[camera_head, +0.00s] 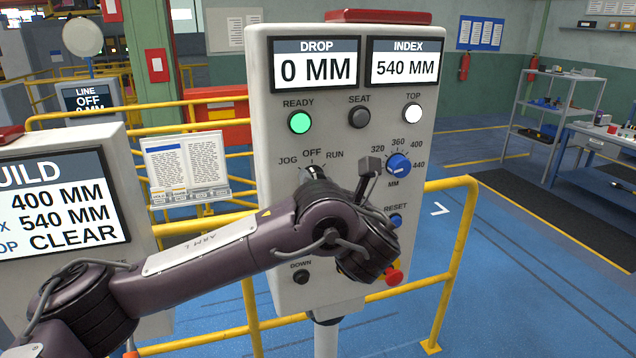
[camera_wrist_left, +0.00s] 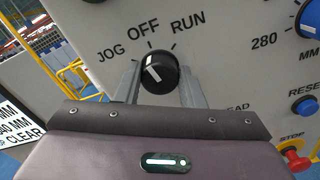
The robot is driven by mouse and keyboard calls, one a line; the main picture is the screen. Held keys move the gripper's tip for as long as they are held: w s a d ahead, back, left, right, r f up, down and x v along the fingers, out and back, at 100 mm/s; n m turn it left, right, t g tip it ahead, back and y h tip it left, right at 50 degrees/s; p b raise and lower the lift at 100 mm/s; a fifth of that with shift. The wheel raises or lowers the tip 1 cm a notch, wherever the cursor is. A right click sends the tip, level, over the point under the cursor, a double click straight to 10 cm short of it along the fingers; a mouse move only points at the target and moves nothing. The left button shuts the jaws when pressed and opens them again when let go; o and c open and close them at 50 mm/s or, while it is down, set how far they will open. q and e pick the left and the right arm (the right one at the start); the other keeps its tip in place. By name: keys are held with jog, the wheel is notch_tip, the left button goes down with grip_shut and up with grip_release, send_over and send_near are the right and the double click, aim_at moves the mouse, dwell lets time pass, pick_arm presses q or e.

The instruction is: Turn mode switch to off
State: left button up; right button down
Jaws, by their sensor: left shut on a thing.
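The mode switch (camera_wrist_left: 158,74) is a round black knob with a white pointer mark, below the labels JOG, OFF and RUN on the grey control panel (camera_head: 268,240). In the left wrist view its mark points up and a little left, near the OFF tick; the exact angle is hard to tell. My left gripper (camera_wrist_left: 160,82) has one finger on each side of the knob and is shut on it. In the head view my left arm covers most of the switch, and only its top edge shows under OFF. My right gripper is not in view.
The panel reads DROP 0 MM and INDEX 540 MM, with a green READY lamp (camera_head: 299,122). A blue MM dial (camera_head: 399,163), a blue RESET button (camera_head: 395,221) and a red stop button (camera_head: 394,275) lie to the right. Yellow railings (camera_head: 461,240) stand behind the panel.

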pick_arm(q)
jog(key=shift+m, duration=1.1)
jog(key=o, duration=1)
jog(key=shift+d, duration=0.1)
jog(key=b+v, duration=0.1)
jog(key=v, duration=0.6)
jog(key=shift+s+d+b, duration=0.1)
jog(key=shift+s+b, duration=0.25)
